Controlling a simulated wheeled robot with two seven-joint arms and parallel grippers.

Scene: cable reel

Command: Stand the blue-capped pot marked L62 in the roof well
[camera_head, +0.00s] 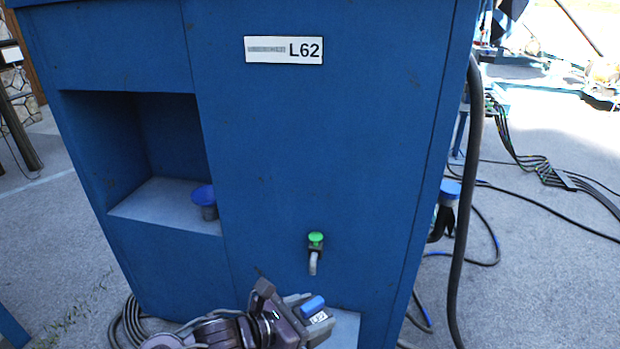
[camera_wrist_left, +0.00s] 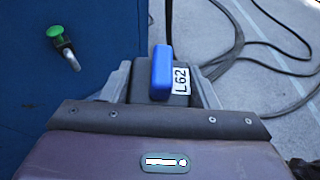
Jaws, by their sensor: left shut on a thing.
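My left gripper (camera_head: 294,309) is low in front of the blue cabinet and shut on the blue-capped pot (camera_head: 313,306). In the left wrist view the pot's blue cap (camera_wrist_left: 161,72) and white L62 label (camera_wrist_left: 181,80) sit between the two grey fingers; much of its body is hidden. The blue cabinet (camera_head: 310,140) carries a white L62 plate (camera_head: 284,50) high on its front. Its roof is cut off at the top of the head view, so I cannot see the roof well. My right gripper is not in view.
A green-topped tap (camera_head: 315,246) sticks out just above my left gripper. An open recess (camera_head: 150,206) at left holds a blue-topped cup (camera_head: 204,199). A pale ledge (camera_head: 346,329) lies below. Black hoses (camera_head: 468,190) and cables run along the cabinet's right side.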

